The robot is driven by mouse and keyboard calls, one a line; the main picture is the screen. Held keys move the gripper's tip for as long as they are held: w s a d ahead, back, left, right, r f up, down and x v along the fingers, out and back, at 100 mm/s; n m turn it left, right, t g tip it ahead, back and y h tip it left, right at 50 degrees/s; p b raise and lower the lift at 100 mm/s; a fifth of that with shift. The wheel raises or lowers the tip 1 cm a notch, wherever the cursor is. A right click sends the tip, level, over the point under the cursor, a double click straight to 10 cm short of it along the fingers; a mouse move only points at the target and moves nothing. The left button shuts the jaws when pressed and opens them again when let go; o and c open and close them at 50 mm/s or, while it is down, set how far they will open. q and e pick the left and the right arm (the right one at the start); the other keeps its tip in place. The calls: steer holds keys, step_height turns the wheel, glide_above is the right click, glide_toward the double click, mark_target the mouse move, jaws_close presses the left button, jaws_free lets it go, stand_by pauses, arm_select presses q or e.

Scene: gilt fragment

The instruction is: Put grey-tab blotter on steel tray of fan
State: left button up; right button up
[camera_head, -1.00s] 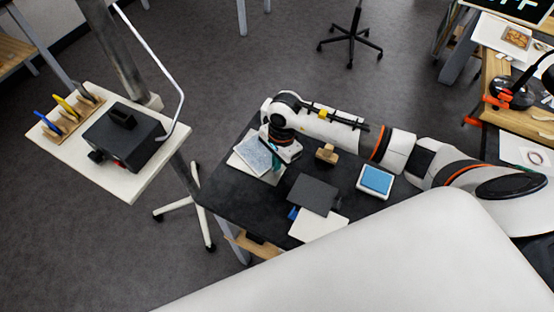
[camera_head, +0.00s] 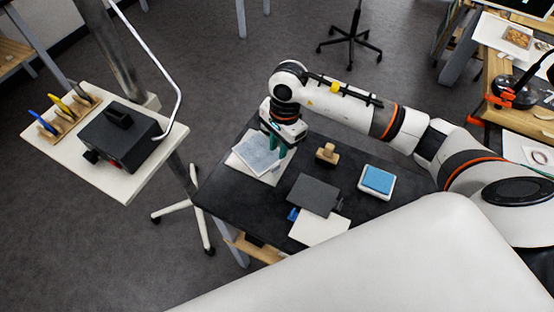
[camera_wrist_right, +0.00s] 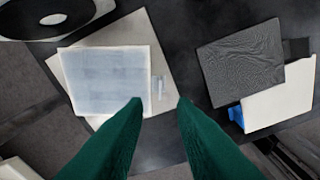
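A pale blue-white sheet (camera_head: 256,153) lies on a cream board (camera_wrist_right: 150,28) at the table's left. A small pale grey tab (camera_wrist_right: 158,87) shows beside its right edge in the wrist view. A dark grey square sheet (camera_head: 313,194) overlaps a white board (camera_head: 322,230) with a blue tab (camera_wrist_right: 236,114); a dark tab (camera_wrist_right: 297,48) shows at the right. I cannot tell for sure which is the grey-tab blotter. My right gripper (camera_wrist_right: 160,100) is open and empty, its green fingers above the cream board's right side. I cannot clearly identify the fan's steel tray. My left gripper is out of view.
A wooden-handled stamp (camera_head: 326,154) and a blue pad (camera_head: 377,181) stand on the dark table (camera_head: 236,202). A white-topped stand (camera_head: 127,188) at the left holds a black box (camera_head: 119,137) and a wooden rack (camera_head: 62,119). Open floor separates it from the table.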

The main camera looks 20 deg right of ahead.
steer(key=r, duration=0.3)
steer(key=r+b, duration=0.1)
steer(key=r, duration=0.1)
steer(key=shift+d+r, duration=0.3)
steer(key=shift+d, duration=0.05)
